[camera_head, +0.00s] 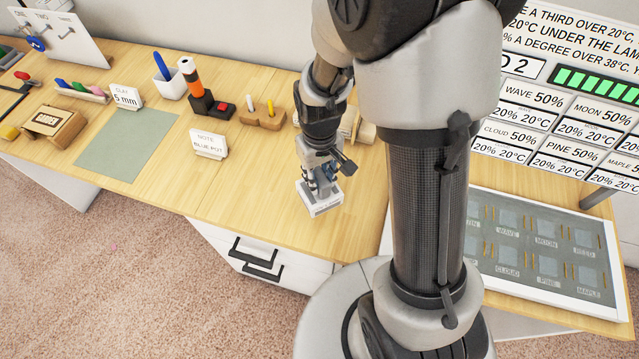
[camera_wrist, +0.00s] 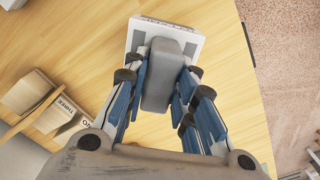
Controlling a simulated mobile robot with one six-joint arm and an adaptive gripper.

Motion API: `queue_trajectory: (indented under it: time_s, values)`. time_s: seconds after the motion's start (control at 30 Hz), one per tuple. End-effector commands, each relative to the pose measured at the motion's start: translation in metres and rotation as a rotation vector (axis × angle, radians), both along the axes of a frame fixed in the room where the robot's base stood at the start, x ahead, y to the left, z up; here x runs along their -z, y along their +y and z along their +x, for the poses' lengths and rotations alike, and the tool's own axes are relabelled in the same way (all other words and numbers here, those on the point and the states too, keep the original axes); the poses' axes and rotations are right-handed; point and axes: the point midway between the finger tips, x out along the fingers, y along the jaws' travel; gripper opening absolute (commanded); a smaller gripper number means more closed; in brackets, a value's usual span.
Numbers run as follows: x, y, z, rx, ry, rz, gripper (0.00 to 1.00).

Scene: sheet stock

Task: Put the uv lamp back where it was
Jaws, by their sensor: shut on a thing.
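What looks like the uv lamp, a grey upright grip on a white box-shaped base with small lettering on its front, is in my gripper. The white base (camera_head: 321,204) shows low over the front part of the wooden table in the head view; whether it touches the wood I cannot tell. In the wrist view the grey grip (camera_wrist: 165,75) stands between the blue-padded fingers of my gripper (camera_wrist: 164,82), which is shut on it. The lettering is too small to read surely.
Wooden blocks with cards (camera_wrist: 45,100) lie left in the wrist view. A wooden peg stand (camera_head: 262,118), an orange-and-black cylinder (camera_head: 194,82), a "NOTE BLUE POT" card (camera_head: 209,144) and a green mat (camera_head: 125,145) are on the table (camera_head: 240,200). A labelled tray (camera_head: 540,245) is at right.

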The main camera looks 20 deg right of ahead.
Motion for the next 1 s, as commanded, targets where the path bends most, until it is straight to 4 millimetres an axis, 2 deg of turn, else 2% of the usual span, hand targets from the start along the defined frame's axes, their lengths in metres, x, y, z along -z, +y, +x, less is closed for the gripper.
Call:
queue_trajectory:
  time_s: [0.1, 0.2, 0.57, 0.6, 0.87, 1.0]
  values:
    - [0.023, 0.0, -0.001, 0.0, 0.004, 0.0, 0.0]
    - [0.032, 0.0, -0.001, 0.0, 0.003, 0.0, 0.0]
    - [0.035, 0.0, 0.0, 0.0, 0.0, 0.0, 0.0]
    - [0.035, 0.0, 0.0, 0.0, 0.001, 0.0, 0.26]
    - [0.034, 0.0, 0.0, 0.0, 0.001, 0.0, 0.43]
    - [0.034, 0.0, 0.0, 0.0, 0.001, 0.0, 0.45]
